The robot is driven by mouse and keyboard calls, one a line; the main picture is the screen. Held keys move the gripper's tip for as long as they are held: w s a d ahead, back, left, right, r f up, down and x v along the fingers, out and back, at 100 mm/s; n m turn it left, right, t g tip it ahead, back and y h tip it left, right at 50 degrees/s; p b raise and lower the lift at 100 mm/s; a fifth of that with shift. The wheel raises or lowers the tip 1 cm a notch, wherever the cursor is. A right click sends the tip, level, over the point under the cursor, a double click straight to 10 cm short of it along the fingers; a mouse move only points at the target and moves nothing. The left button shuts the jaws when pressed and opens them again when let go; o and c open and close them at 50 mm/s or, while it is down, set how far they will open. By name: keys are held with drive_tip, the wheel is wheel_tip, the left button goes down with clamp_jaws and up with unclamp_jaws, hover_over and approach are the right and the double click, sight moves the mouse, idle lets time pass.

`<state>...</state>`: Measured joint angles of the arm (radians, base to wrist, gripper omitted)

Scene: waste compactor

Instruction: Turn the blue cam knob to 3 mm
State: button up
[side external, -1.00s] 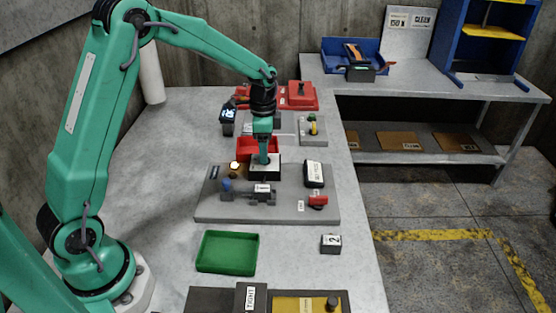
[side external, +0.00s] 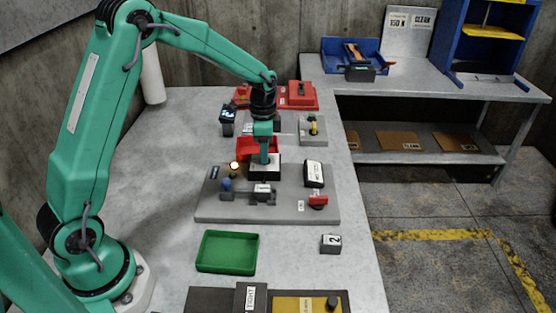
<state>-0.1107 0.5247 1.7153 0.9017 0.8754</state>
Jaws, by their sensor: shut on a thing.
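My gripper (side external: 264,160) points straight down at a dark block with a white top face (side external: 273,169), towards the back of the grey base plate (side external: 210,214). It is shut at that face, on what looks like the blue cam knob; the jaws hide the knob, so its colour and setting cannot be read. A separate blue ball-shaped handle (side external: 226,184) stands to the left, beside a grey bracket with a white label (side external: 262,189); my gripper is apart from it.
On the plate are a lit lamp (side external: 234,166), a black box with a white label (side external: 314,173) and a red handle (side external: 318,201). A red bin (side external: 243,145) stands just behind. A small screen (side external: 228,114) is further back. A green tray (side external: 228,252) and a block marked 2 (side external: 331,243) stand in front.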

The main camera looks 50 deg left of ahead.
drive_tip(key=shift+n, duration=0.3)
drive_tip(key=n, duration=1.3)
idle(0.3)
drive_tip(key=o, duration=1)
drive_tip(key=shift+r, duration=0.15)
